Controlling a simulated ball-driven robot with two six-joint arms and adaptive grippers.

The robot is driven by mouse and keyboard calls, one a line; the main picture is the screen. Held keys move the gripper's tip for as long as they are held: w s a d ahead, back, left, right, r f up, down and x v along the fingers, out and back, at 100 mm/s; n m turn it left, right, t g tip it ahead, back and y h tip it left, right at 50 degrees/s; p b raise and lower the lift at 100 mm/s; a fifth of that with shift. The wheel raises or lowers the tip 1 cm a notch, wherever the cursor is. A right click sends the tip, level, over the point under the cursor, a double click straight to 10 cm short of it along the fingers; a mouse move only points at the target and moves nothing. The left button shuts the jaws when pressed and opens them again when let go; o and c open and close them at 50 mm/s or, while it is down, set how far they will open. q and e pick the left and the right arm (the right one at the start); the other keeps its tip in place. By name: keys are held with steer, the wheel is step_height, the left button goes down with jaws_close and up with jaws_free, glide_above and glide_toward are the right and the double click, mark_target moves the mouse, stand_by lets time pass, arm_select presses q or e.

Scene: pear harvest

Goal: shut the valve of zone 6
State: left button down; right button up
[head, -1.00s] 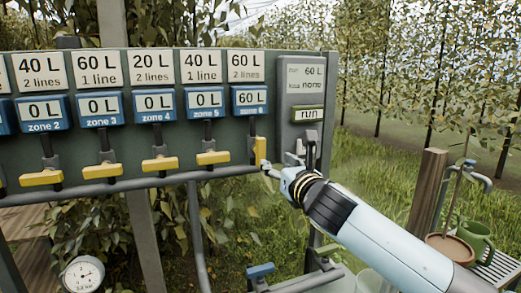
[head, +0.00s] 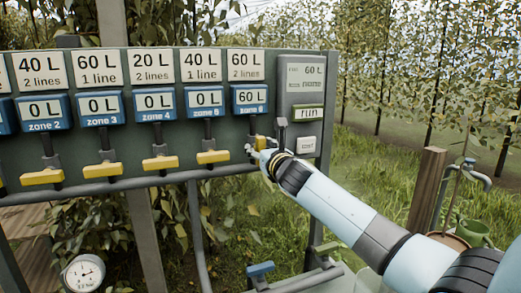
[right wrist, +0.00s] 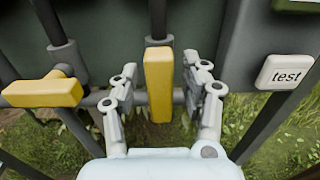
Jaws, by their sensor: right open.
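In the right wrist view the upright yellow handle (right wrist: 158,85) lies between the two fingers of my right gripper (right wrist: 160,97). The fingers are apart, one on each side, with a visible gap to the handle. In the head view my right gripper (head: 256,148) is at the handle and partly hides it. My left gripper is not in view.
The zone 5 handle (right wrist: 42,93) lies crosswise to the left of the right gripper. A test button (right wrist: 287,75) is close on the right. The run button (head: 309,113) sits above it.

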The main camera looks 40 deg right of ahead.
jaws_close()
steer(key=shift+m, duration=0.3)
steer(key=m, duration=0.3)
steer(key=shift+d, duration=0.1)
steer(key=m, duration=0.5)
steer(key=shift+s+d+f+b, duration=0.1)
steer(key=shift+d+f+b, duration=0.1)
steer(key=shift+b, duration=0.1)
steer(key=m+b, duration=0.1)
steer(key=m, duration=0.3)
steer(key=shift+f, duration=0.15)
steer(key=m+b, duration=0.2)
steer(key=m, duration=0.3)
steer(key=shift+d+f, duration=0.1)
steer(key=shift+f, duration=0.05)
steer(key=shift+m, duration=0.4)
